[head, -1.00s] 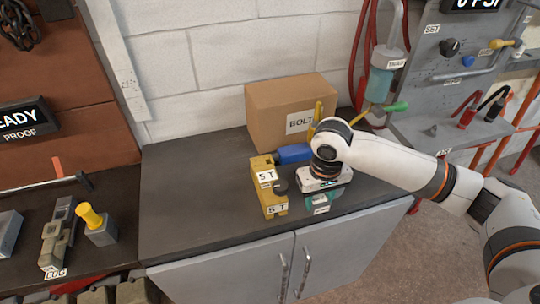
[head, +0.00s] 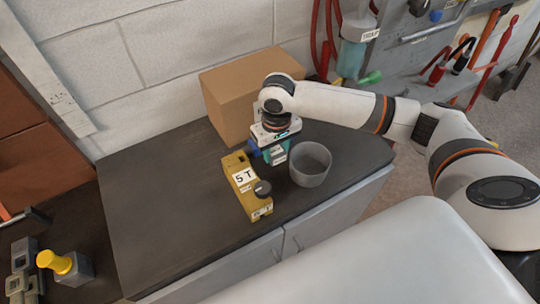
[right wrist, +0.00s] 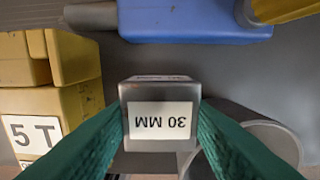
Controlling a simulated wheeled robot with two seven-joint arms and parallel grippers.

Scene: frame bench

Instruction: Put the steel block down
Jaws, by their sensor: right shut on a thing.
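The steel block (right wrist: 160,115) is a small grey metal cube with a white "30 MM" label, which reads upside down in the right wrist view. My right gripper (head: 277,156) is shut on it, with a green finger on each side. In the head view the gripper points down over the bench (head: 150,215), between the yellow 5 T jack (head: 240,182) and the grey cup (head: 311,166). The block is mostly hidden there by the fingers. I cannot tell its height above the bench. My left gripper is not in view.
A blue object (right wrist: 190,22) lies just behind the block. A cardboard box (head: 226,100) stands at the back against the wall. The round open cup is close on the block's right, the jack on its left. The bench's left part is clear.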

